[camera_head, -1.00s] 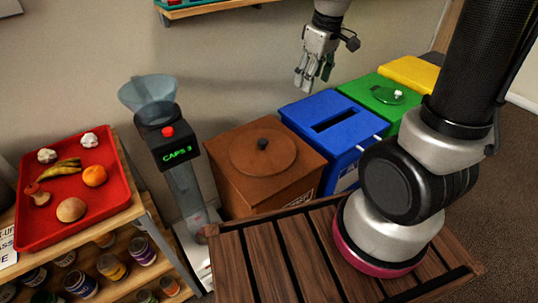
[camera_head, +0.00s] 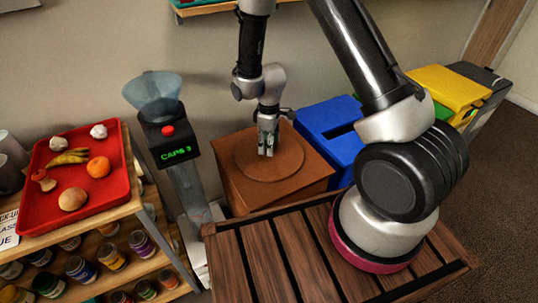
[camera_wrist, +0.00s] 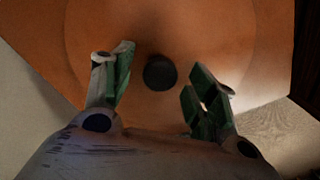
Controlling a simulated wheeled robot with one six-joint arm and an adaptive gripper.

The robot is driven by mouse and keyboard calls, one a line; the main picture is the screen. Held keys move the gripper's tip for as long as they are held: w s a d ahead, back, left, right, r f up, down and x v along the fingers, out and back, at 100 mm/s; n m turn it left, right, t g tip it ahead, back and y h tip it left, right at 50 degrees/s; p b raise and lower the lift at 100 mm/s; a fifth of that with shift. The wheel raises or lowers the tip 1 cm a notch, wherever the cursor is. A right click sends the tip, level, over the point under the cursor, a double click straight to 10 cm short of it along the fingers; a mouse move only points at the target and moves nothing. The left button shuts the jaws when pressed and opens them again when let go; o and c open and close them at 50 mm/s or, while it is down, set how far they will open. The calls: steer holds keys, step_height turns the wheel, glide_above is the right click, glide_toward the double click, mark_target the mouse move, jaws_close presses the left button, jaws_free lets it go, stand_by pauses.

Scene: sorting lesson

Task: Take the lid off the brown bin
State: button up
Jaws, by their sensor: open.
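The brown bin (camera_head: 235,189) stands against the wall in the head view. Its round brown lid (camera_head: 286,168) lies on top of it. In the wrist view the lid (camera_wrist: 215,30) has a dark round knob (camera_wrist: 159,73) at its middle. My gripper (camera_head: 266,152) is above the lid, pointing down, and hides the knob in the head view. In the wrist view my gripper (camera_wrist: 160,85) is open, with its green-tipped fingers on either side of the knob. Whether the fingers touch the knob's sides cannot be told; gaps show in the wrist view.
A blue bin (camera_head: 335,128) stands right of the brown bin, with a yellow bin (camera_head: 447,86) beyond. A caps dispenser (camera_head: 172,145) stands on the left, beside a red tray (camera_head: 112,190) of food. A slatted wooden surface (camera_head: 290,235) is in front.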

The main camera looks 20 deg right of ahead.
steer(key=shift+f, duration=0.95)
steer(key=c, duration=1.2)
steer(key=shift+r, duration=0.1)
steer(key=shift+c, duration=0.2)
